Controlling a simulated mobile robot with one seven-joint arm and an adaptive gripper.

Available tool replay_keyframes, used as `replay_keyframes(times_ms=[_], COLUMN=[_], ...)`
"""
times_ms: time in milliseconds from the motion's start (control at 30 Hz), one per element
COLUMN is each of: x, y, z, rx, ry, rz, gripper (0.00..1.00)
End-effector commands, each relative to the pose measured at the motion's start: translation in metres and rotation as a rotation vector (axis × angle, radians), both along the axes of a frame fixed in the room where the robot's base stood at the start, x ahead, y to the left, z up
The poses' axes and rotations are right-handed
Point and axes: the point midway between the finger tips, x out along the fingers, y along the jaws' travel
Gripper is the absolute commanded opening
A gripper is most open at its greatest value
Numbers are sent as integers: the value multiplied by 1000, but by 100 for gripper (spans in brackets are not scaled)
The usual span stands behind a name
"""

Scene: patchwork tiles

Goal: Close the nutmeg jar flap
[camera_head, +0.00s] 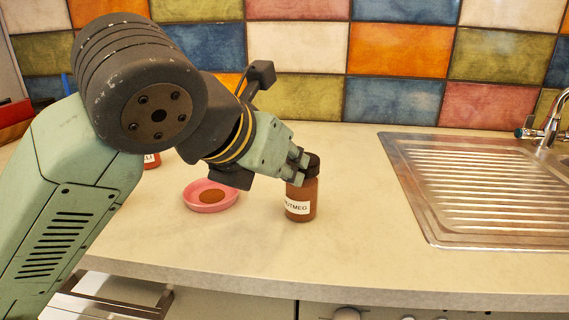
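The nutmeg jar (300,202) stands upright on the counter, a brown-filled jar with a white label partly reading "NUTMEG". Its dark cap (314,166) shows at the top, partly behind my gripper. I cannot tell whether the flap on the cap is open or shut. My gripper (299,172) is at the upper left of the jar, its tips at or very near the cap. Whether it touches the cap, and how far apart the fingers are, is hard to see.
A pink dish (228,199) with brown powder sits left of the jar. Another labelled jar (152,161) is mostly hidden behind my arm. A metal sink drainer (400,150) lies at the right. The counter (345,240) is clear in front of and right of the nutmeg jar.

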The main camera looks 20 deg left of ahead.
Motion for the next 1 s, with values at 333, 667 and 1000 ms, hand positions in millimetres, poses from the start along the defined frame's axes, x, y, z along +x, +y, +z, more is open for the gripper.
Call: replay_keyframes(times_ms=[333, 667, 1000], x=[0, -8, -62], y=[0, 2, 8], z=[0, 7, 49], rx=[0, 0, 1], ry=[0, -2, -2], rz=[0, 2, 3], gripper=[35, 35, 35])
